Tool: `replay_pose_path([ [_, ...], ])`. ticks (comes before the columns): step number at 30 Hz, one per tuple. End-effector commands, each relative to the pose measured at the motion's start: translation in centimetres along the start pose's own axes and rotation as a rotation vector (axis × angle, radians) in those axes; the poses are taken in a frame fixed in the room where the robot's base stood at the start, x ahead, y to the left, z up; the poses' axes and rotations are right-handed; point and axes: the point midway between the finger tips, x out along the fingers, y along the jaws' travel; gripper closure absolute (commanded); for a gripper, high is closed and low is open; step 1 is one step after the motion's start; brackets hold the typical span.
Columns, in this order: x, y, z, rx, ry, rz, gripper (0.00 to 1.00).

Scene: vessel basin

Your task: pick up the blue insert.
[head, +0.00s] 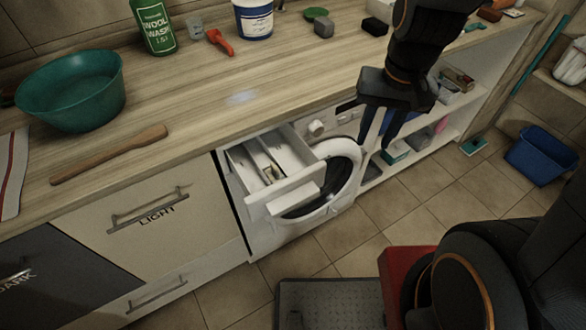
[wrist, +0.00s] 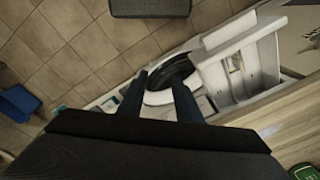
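The white detergent drawer (head: 295,187) of the washing machine is pulled open, and it also shows in the wrist view (wrist: 215,72). Its inside has compartments, with a small pale and dark item (head: 270,174) in the middle one. I cannot make out a blue insert in either view; the small item's colour is too unclear to tell. My gripper (head: 375,146) points down in front of the machine, to the right of the drawer in the head view. Its two dark fingers are apart with nothing between them, as the wrist view (wrist: 157,82) also shows.
The wooden counter (head: 230,100) lies above and behind the drawer. It carries a green basin (head: 72,92), a wooden bat (head: 110,155), a green bottle (head: 155,25) and a white tub (head: 254,18). A blue bin (head: 540,155) stands on the floor at right.

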Motion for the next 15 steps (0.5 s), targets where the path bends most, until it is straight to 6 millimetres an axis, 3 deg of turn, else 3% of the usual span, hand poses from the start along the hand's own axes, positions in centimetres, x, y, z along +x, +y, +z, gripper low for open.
replay_pose_path([
  [9, 5.2, -14.0, -0.8, 0.645, -0.284, -0.096, 0.69],
  [12, 6.2, -17.0, -0.5, 0.782, -0.353, -0.098, 0.69],
  [15, 6.8, -18.7, -0.3, 0.858, -0.391, -0.096, 0.69],
])
